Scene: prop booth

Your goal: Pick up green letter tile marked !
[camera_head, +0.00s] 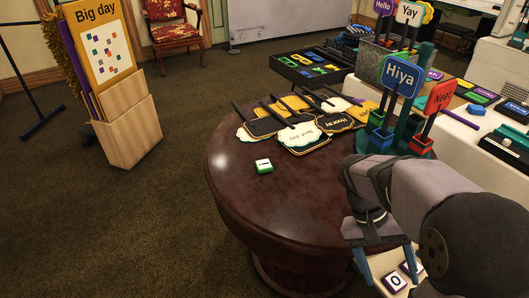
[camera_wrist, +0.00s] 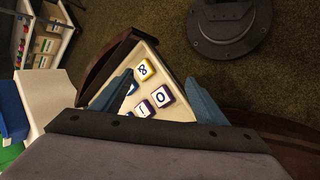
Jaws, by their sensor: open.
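A small tile (camera_head: 264,165) with green sides and a white top sits alone on the round dark wooden table, left of its middle. Its top bears a short dark mark, too small to read surely. My gripper (camera_head: 394,272) is open and empty, with blue fingers pointing down. It is to the right of and nearer than the green tile, well apart from it. In the wrist view my gripper (camera_wrist: 160,76) is over a cream tray (camera_wrist: 174,74) with several letter tiles, including a purple-sided O (camera_wrist: 162,97) and a yellow-sided & (camera_wrist: 145,71). The green tile is not seen there.
Several sign paddles (camera_head: 303,136) lie at the table's back. A green stand holds upright signs, including blue Hiya (camera_head: 401,75) and a red one (camera_head: 440,97), behind my arm. The table surface (camera_head: 300,210) around and in front of the green tile is clear.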

